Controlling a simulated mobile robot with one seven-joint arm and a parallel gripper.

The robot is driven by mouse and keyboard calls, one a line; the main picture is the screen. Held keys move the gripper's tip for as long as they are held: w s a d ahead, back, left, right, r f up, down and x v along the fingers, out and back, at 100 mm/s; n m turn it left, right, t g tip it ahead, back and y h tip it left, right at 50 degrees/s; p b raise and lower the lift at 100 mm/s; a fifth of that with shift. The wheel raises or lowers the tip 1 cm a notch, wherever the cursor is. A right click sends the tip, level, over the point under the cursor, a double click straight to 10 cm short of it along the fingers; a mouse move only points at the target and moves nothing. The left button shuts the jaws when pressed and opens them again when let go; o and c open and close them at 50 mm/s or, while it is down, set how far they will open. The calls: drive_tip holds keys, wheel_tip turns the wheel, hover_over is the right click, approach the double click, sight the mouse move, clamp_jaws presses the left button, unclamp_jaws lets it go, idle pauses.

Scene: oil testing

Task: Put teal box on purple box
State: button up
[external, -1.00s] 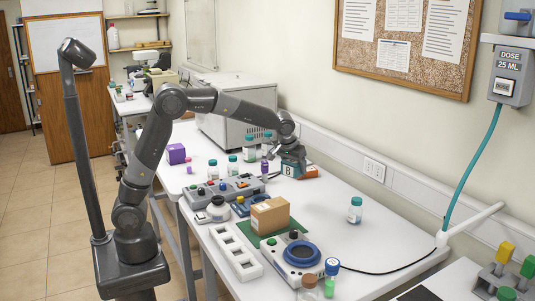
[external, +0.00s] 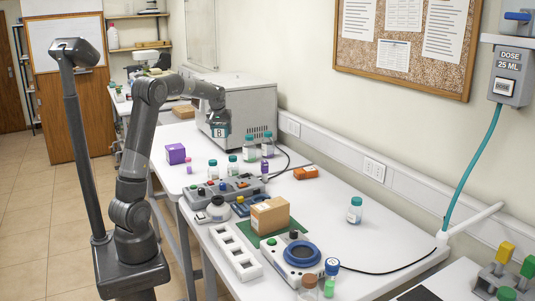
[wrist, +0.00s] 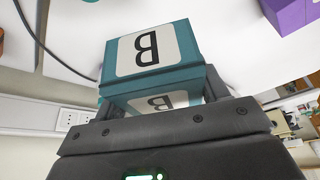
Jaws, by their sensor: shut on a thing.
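My gripper (external: 219,122) is shut on the teal box (external: 221,131), which carries a white label with the letter B. In the wrist view the teal box (wrist: 152,58) sits between the fingers, held in the air over the table. The purple box (external: 176,154) stands on the white table at the far left, to the left of and below the gripper in the external view. Part of the purple box (wrist: 294,14) also shows at the top right corner of the wrist view. The two boxes are apart.
Several capped bottles (external: 249,149) stand right of the purple box. A small purple bottle (external: 188,165) is close beside it. A large grey machine (external: 243,103) stands behind the gripper. An orange box (external: 305,173) and a cardboard box (external: 270,215) are farther right.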

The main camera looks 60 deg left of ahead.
drive_tip(key=s+a+r+n, duration=0.2)
drive_tip(key=s+a, duration=1)
hover_over(175, 145)
drive_tip(key=d, duration=0.2)
drive_tip(key=shift+n+g+y, duration=0.3)
drive_tip(key=shift+g, duration=0.1)
wheel_tip(175, 145, down, 7)
drive_tip(key=shift+a, duration=0.15)
drive_tip(key=shift+s+a+f, duration=0.2)
drive_tip(key=shift+f, duration=2)
drive_tip(key=o, duration=1)
drive_tip(key=shift+f, duration=0.1)
drive_tip(key=shift+o, duration=0.2)
